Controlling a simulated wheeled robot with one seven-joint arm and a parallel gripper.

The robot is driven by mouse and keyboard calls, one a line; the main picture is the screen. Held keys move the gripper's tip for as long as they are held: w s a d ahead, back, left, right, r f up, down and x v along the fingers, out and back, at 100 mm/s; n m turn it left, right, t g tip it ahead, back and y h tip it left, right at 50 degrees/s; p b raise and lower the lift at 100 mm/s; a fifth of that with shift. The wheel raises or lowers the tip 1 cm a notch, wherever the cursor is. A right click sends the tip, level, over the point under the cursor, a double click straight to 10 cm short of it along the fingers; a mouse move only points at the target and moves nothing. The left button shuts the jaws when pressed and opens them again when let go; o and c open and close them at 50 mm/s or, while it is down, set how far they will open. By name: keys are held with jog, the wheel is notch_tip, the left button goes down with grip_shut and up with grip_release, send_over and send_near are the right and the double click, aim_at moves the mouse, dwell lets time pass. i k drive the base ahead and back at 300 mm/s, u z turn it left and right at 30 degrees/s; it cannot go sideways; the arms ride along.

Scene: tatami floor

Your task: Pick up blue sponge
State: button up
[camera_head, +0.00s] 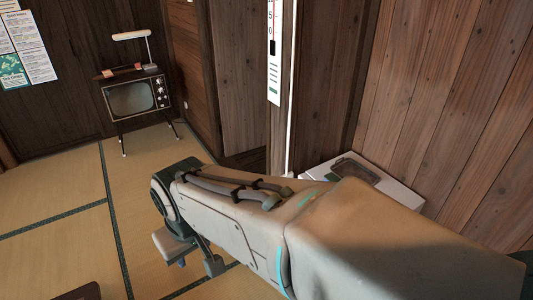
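I cannot make out a blue sponge for certain in the head view. My gripper (190,257) hangs at the far end of my arm, low and left of the picture's middle, over the tatami. Its two fingers stand apart, and I see nothing clearly held between them. My arm crosses the lower right and hides part of the floor behind it.
An old television (131,101) on thin legs stands at the back wall, with small objects and a white lamp (132,36) on top. A white box-like unit (401,196) sits by the right wooden wall. The tatami (60,210) at left is mostly clear.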

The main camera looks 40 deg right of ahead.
aim_at(331, 175)
jog(key=z, duration=0.25)
jog(key=i, duration=1.5)
jog(key=z, duration=1.65)
jog(key=i, duration=0.95)
jog(key=z, duration=0.9)
